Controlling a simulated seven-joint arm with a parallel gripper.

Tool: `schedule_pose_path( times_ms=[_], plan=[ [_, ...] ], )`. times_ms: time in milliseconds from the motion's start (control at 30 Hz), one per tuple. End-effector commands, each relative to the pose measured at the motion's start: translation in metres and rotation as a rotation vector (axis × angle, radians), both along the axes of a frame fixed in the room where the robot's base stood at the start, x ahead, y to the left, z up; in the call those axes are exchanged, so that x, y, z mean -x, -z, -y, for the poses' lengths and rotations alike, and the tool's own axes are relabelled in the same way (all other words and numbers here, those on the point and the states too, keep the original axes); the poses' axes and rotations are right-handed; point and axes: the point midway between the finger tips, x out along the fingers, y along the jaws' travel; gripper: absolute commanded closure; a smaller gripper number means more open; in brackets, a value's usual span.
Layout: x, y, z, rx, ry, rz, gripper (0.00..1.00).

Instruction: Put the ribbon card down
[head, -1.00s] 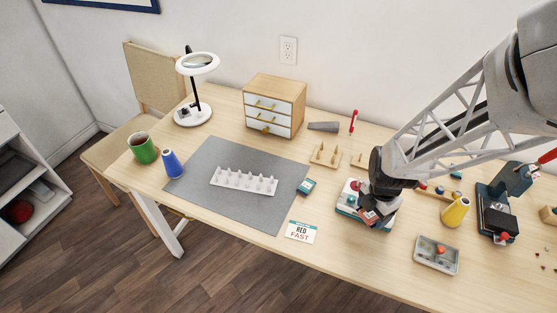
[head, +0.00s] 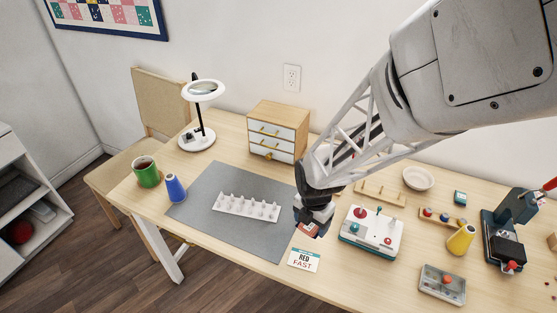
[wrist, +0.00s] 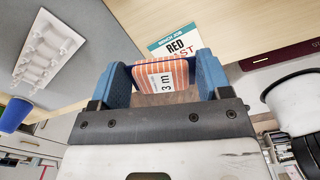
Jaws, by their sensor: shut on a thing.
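The ribbon card (wrist: 157,76), orange-striped with a white "3 m" label, is between the blue fingers of my gripper (wrist: 160,72) in the wrist view. In the head view my gripper (head: 312,216) is near the right edge of the grey mat (head: 205,192), with a small part of the ribbon card (head: 308,230) showing at its tip. The card appears to be above the table; the exact height is hard to tell. My gripper hides part of the mat's right edge.
A "RED FAST" card (head: 304,260) lies just in front of the gripper. A white pegged rack (head: 246,207) sits on the mat. A white control box (head: 371,232) with coloured knobs stands to the right. A blue cone (head: 175,188) and green mug (head: 146,171) are at left.

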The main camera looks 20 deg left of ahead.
Motion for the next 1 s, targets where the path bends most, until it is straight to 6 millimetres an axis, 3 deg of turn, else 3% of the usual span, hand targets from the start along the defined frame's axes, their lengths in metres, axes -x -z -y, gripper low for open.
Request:
schedule_pose_path(
  times_ms=[500,700,1000],
  plan=[
    [0.041,-0.006,-0.092,-0.001,-0.207,0.001,0.51],
    [0.053,-0.007,-0.111,0.000,-0.252,0.000,0.51],
    [0.057,-0.007,-0.118,0.000,-0.269,0.000,0.51]
  ],
)
